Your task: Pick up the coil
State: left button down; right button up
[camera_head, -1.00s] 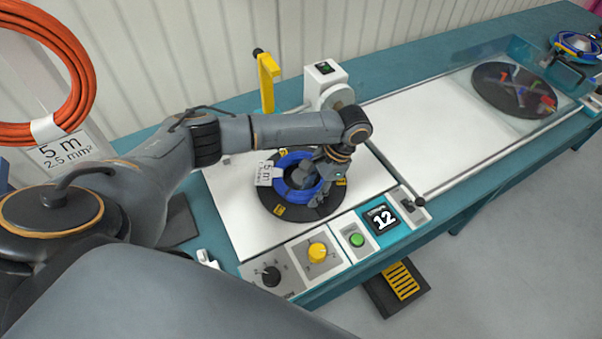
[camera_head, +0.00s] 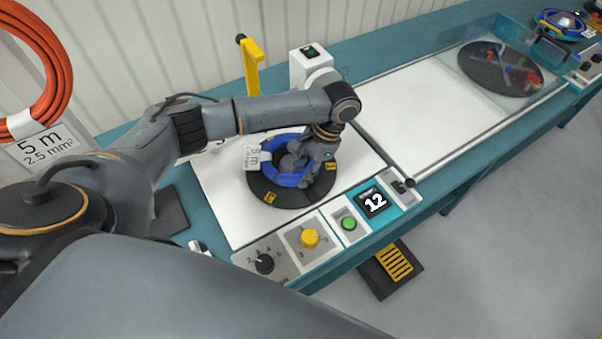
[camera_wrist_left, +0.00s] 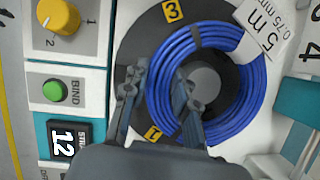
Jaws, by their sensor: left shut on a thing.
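The blue coil (camera_head: 271,179) with a white tag reading 5 m (camera_head: 252,158) is at the black round turntable (camera_head: 293,196) on the near bench. It also shows in the left wrist view (camera_wrist_left: 178,58), around a grey hub (camera_wrist_left: 205,82). My left gripper (camera_head: 318,165) is shut on the coil's near right side. In the wrist view, one finger is outside the ring and the other is inside it (camera_wrist_left: 160,100). Whether the coil is clear of the turntable I cannot tell. My right gripper is not in view.
A control panel with a black knob (camera_head: 264,262), a yellow knob (camera_head: 310,238), a green button (camera_head: 348,222) and a display reading 12 (camera_head: 374,201) lines the front edge. A yellow lever (camera_head: 250,65) stands behind. An orange coil (camera_head: 45,75) hangs at left.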

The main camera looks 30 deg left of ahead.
pick_arm(q)
jog(key=s+d+r, duration=0.7)
jog(key=d+r, duration=0.4)
jog(key=shift+s+d+r, duration=0.25)
jog(key=shift+s+d, duration=0.1)
